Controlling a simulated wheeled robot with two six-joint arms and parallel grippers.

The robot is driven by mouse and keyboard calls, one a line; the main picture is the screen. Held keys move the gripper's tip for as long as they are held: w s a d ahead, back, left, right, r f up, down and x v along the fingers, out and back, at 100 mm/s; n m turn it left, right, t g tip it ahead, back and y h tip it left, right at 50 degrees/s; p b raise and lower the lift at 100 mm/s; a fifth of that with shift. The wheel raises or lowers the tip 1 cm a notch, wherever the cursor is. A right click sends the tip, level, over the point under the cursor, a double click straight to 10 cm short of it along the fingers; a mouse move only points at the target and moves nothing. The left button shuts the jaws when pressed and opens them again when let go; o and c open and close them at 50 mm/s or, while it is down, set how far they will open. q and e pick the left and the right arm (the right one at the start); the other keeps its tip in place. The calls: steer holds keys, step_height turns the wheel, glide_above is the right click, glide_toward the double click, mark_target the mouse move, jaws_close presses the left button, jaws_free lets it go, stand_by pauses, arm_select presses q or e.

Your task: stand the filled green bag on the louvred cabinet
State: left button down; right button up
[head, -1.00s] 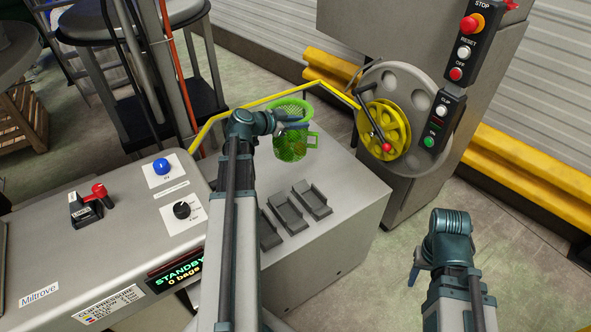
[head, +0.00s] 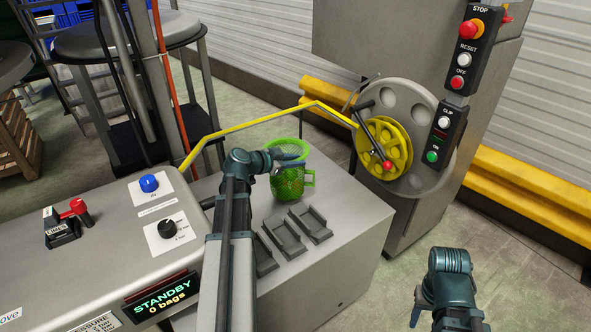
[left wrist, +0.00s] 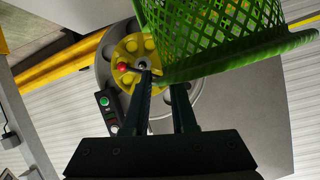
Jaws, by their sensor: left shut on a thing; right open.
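The green mesh bag (head: 290,184) is upright at the far part of a grey metal top (head: 345,200), just behind the small grey trays. I cannot tell whether its base touches the top. My left gripper (head: 298,158) is shut on the bag near its upper part. In the left wrist view the bag (left wrist: 210,25) fills the upper right, with a green bar crossing by the fingertips (left wrist: 163,85). Its contents are not clear. My right gripper (head: 418,305) is open and empty at the lower right. No louvres show, so I cannot pick out the louvred cabinet.
Grey trays (head: 310,222) sit in front of the bag. A yellow rail (head: 255,122) runs behind it. A yellow reel (head: 384,140) with a red-knobbed crank stands to the right. The control panel (head: 165,245) is at lower left.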

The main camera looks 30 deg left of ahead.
arm_select(q)
steer(key=shift+f, duration=0.5)
arm_select(e)
steer(key=shift+f, duration=0.55)
arm_select(q)
steer(key=c, duration=0.7)
jaws_free()
steer(key=p+v, duration=0.4)
steer(key=v, duration=0.8)
steer(key=shift+p, duration=0.35)
arm_select(e)
step_height(320, 180, up, 5)
steer(key=shift+f, duration=0.1)
